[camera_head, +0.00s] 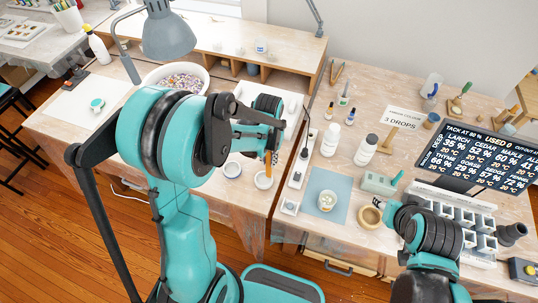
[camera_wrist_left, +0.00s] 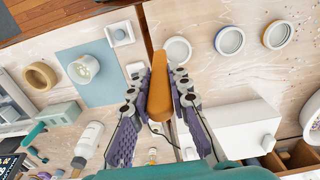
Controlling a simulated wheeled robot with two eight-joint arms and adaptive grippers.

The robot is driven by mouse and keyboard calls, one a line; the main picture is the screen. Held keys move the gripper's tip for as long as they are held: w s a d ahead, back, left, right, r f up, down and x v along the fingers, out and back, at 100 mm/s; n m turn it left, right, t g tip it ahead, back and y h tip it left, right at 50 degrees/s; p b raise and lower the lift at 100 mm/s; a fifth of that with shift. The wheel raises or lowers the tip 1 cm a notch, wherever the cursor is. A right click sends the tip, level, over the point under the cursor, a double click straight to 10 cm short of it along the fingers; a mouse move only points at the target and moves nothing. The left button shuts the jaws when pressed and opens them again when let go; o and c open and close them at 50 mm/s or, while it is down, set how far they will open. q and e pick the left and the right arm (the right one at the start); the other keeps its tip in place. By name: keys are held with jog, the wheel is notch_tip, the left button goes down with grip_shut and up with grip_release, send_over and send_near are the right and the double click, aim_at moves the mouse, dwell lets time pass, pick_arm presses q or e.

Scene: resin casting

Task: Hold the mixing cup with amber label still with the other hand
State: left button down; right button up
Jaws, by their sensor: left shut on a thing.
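My left gripper (camera_wrist_left: 161,92) is shut on an orange-brown stick (camera_wrist_left: 159,80). In the head view the stick (camera_head: 268,160) shows below the gripper (camera_head: 272,150), near the shallow round cups. A row of these cups is in the wrist view: one with a pale rim (camera_wrist_left: 177,50), one with a blue rim (camera_wrist_left: 229,40) and one with an amber rim (camera_wrist_left: 277,35). The amber-rimmed one stands apart from the gripper; I cannot read any label on it. In the head view my left arm seems to hide it. My right arm enters at lower right; its fingertips do not show.
A white cup (camera_head: 327,201) stands on a blue mat (camera_head: 343,184). A wooden ring (camera_head: 369,217), white bottles (camera_head: 331,140), a "3 DROPS" card (camera_head: 403,118) and a display (camera_head: 480,157) crowd the right table. A lamp (camera_head: 167,36) and a bowl (camera_head: 203,72) stand at the back left.

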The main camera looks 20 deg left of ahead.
pick_arm(q)
jog(key=w+d+f+m, duration=0.1)
jog(key=d+f+m, duration=0.1)
jog(key=d, duration=1)
jog(key=w+d+f+m, duration=0.1)
jog(key=w+d+m, duration=0.1)
jog(key=d, duration=0.9)
jog(key=shift+d+f+m, duration=0.35)
jog(key=shift+d+m, duration=0.05)
jog(key=shift+m, duration=0.5)
pick_arm(e)
jog(key=shift+w, duration=0.2)
pick_arm(q)
jog(key=shift+w, duration=0.1)
